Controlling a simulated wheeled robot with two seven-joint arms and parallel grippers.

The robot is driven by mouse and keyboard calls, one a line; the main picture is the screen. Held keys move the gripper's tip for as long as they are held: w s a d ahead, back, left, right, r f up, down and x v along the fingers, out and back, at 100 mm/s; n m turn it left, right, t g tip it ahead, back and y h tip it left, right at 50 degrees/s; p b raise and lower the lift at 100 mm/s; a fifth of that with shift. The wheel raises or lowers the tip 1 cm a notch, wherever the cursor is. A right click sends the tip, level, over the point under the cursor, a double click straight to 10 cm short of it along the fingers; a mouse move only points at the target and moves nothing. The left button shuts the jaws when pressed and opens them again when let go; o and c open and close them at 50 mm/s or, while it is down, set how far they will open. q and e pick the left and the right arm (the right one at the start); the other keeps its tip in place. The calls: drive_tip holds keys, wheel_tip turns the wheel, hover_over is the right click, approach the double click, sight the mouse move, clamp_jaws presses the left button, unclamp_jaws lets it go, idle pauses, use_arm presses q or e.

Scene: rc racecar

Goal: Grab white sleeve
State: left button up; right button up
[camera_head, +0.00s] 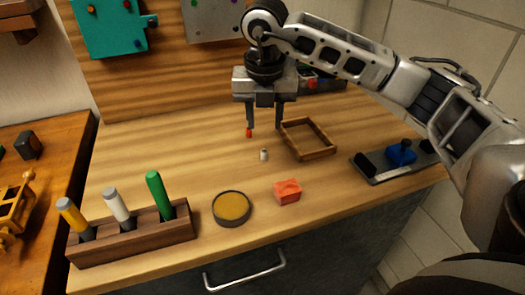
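A small white sleeve (264,155) stands on the wooden tabletop near the middle of the view. My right gripper (264,128) points down above and slightly behind it in the picture, with its two fingers spread apart. Nothing shows between the fingers. A small red piece (249,132) shows at the left fingertip; I cannot tell whether it touches the finger or stands behind it. My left gripper is not in view.
An empty wooden frame (327,152) lies right of the sleeve. A red-orange block (287,191), a round dish (214,207) and a wooden holder (139,238) with three coloured handles are nearer. A grey rail with a blue carriage (402,153) lies at the right.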

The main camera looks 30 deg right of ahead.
sight(264, 159)
drive_tip(key=f, duration=0.3)
drive_tip(key=w+f+p, duration=0.1)
drive_tip(key=f, duration=0.2)
drive_tip(key=d+f, duration=0.1)
drive_tip(key=f, duration=0.3)
drive_tip(key=shift+w+p, duration=0.25)
drive_tip(key=shift+p, duration=0.1)
clamp_jaws()
